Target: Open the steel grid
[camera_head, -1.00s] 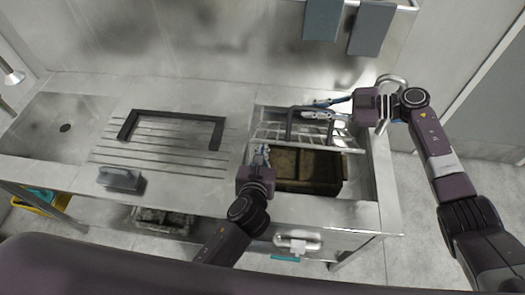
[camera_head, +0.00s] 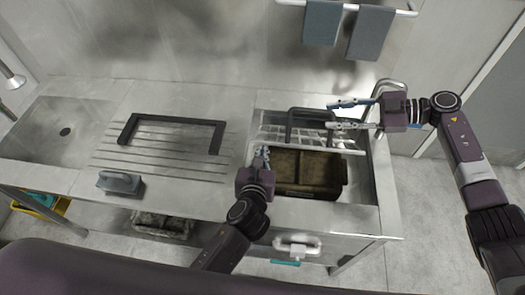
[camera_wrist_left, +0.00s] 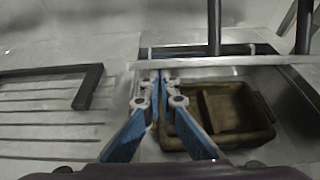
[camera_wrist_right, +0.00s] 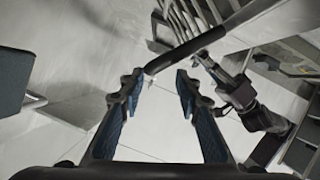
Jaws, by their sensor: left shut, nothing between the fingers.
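The steel grid (camera_head: 275,132) stands tilted up over the right-hand basin, with its dark handle (camera_head: 290,122) near the top. Its edge bar (camera_wrist_left: 225,61) crosses the left wrist view. My left gripper (camera_head: 262,153) is shut and empty at the grid's left front edge; its fingertips (camera_wrist_left: 160,78) appear close to the edge bar, though contact is unclear. My right gripper (camera_head: 331,114) is open beside the handle, on its right. In the right wrist view the dark handle bar (camera_wrist_right: 185,51) lies just beyond the open fingertips (camera_wrist_right: 158,78).
A brown bin (camera_head: 310,172) sits in the basin below the grid. A dark frame (camera_head: 172,116) lies on the ribbed drainboard, with a grey-handled tool (camera_head: 120,182) near the counter's front edge. A tap (camera_head: 388,84) stands behind my right gripper. Towels (camera_head: 370,32) hang on the wall.

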